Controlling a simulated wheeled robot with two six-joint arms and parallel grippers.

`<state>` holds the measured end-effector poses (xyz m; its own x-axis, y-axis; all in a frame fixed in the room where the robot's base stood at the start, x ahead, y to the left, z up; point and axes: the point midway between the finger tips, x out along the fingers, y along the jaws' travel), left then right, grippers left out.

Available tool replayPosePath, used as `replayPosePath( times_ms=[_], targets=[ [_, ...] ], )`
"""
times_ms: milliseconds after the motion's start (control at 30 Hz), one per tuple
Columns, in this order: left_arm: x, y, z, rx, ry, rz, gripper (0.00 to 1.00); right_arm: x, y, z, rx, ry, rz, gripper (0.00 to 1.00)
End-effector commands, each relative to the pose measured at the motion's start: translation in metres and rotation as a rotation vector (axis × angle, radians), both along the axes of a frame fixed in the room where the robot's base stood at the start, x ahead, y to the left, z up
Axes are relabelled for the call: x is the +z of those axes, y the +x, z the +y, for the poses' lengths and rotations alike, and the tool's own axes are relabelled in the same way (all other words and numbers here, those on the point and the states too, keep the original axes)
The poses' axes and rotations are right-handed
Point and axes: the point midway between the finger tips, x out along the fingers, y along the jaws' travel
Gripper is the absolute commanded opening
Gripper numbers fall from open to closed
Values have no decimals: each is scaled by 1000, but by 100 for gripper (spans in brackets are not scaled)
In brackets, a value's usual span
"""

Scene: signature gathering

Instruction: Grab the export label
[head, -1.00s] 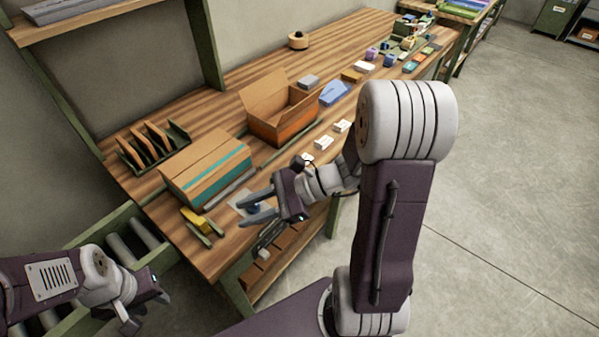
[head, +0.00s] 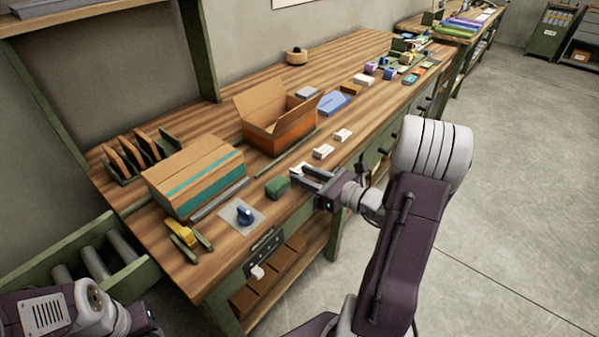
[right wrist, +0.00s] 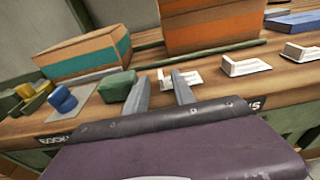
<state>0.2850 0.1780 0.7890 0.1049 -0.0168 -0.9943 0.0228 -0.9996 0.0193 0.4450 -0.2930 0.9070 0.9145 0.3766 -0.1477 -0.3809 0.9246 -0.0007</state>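Three small white label stacks lie along the front of the wooden bench: a near one (head: 298,169), a middle one (head: 323,151) and a far one (head: 342,134). Their print is too small to read, so I cannot tell which is the export label. My right gripper (head: 300,178) is open and empty, at the bench's front edge beside the near stack. In the right wrist view, the near stack (right wrist: 188,78) shows beyond the spread fingers (right wrist: 161,88), mostly toward the right finger. My left gripper (head: 148,318) is low at the left, partly cut off, away from the bench.
A green block (head: 278,187) sits just left of my right gripper. A blue-handled stamp (head: 244,214) stands on a pad, near a yellow tape dispenser (head: 182,234). A closed carton (head: 195,178) and an open box (head: 275,128) stand behind. The bench middle is partly clear.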

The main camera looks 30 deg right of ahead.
Motion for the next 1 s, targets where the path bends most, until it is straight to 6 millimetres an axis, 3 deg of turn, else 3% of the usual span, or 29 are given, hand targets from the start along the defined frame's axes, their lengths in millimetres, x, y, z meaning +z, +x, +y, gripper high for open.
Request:
replayPosePath(
  times_ms=[200, 433, 467, 567, 1000],
  targets=[
    [-4, 0, 0, 0, 0, 0, 36, -6, 33, 14, 4, 0, 1, 31],
    [-4, 0, 0, 0, 0, 0, 36, -6, 36, 15, 1, 0, 1, 31],
    [-4, 0, 0, 0, 0, 0, 36, -6, 36, 14, 1, 0, 1, 28],
    [-4, 0, 0, 0, 0, 0, 36, -6, 36, 14, 1, 0, 1, 0],
    [-1, 0, 0, 0, 0, 0, 36, -1, 36, 14, 2, -1, 0, 0]
  ],
)
